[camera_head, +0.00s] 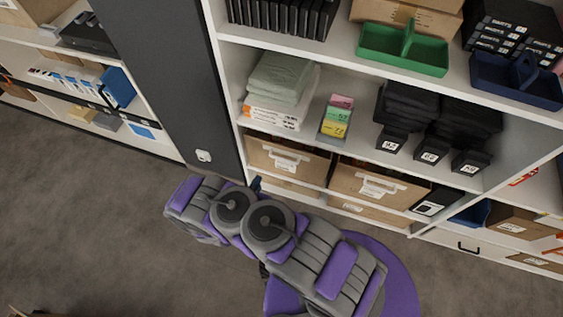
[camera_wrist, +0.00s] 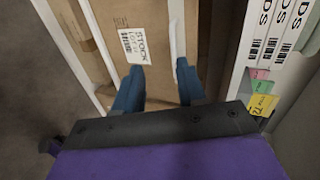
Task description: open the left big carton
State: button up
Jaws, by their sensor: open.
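The left big carton (camera_head: 268,156) is a brown drawer-like box with a white label and a pale handle strip, on a lower shelf bay. Its front fills the middle of the wrist view (camera_wrist: 152,14), with a printed white label and a white strip to the right of it. My gripper (camera_wrist: 159,88) has two blue fingers, apart and empty, in front of this carton front. The right finger is close to the end of the white strip; I cannot tell whether they touch.
A similar right big carton (camera_head: 345,181) stands beside it, with flatter cartons (camera_head: 362,210) below. Above are towels (camera_head: 281,77), coloured tags (camera_head: 337,115) and black folded clothes (camera_head: 408,104). A dark grey panel (camera_head: 168,75) stands left.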

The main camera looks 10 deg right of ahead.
jog(key=s+d+t+h, duration=0.1)
jog(key=s+d+t, duration=0.1)
jog(key=s+d, duration=0.2)
jog(key=b+x, duration=0.3)
jog(key=x, duration=1.4)
jog(key=shift+f, duration=0.35)
jog(key=shift+w+d, duration=0.1)
grip_shut()
